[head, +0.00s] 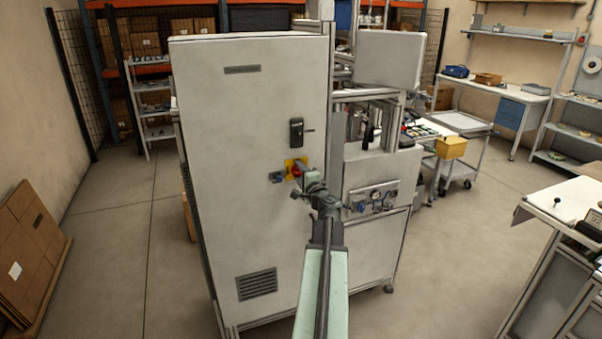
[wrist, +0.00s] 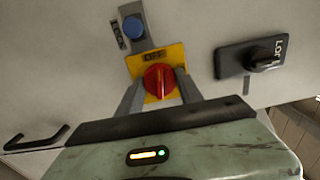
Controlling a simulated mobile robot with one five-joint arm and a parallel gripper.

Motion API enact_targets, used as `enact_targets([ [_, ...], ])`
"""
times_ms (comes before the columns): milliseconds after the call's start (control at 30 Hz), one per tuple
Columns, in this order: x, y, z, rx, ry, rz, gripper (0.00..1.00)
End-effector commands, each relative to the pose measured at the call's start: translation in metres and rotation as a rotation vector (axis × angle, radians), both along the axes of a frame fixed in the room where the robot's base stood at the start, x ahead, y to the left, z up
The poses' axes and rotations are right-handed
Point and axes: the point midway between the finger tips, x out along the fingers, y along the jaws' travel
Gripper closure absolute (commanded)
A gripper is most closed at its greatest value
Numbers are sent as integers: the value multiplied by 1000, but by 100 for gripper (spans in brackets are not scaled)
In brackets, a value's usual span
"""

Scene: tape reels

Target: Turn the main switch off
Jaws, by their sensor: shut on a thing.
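The main switch is a red rotary knob (wrist: 159,82) on a yellow plate (wrist: 171,56) with a label reading OFF above the knob. It also shows in the head view as a red knob (head: 296,171) on a yellow plate (head: 289,165), partly hidden by my arm. It is mounted on the front of a tall white cabinet (head: 240,120). My gripper (wrist: 158,88) has one grey finger on each side of the knob and is shut on it. The knob's grip stands roughly upright in the wrist view. The exact contact is small and partly hidden.
A blue button (wrist: 133,27) sits just above left of the switch in the wrist view. A black handle (head: 297,132) is above it in the head view. A gauge panel (head: 372,198) is to the right, and a vent (head: 257,284) is below. Open floor lies left of the cabinet.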

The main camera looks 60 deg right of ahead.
Motion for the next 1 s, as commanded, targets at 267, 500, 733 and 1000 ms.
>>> enact_targets([
  [267, -1, -1, 0, -126, 94, -3, 98],
  [500, -1, -1, 0, -176, 132, -3, 98],
  [733, -1, -1, 0, -187, 140, -3, 98],
  [1000, -1, -1, 0, -187, 139, -3, 98],
])
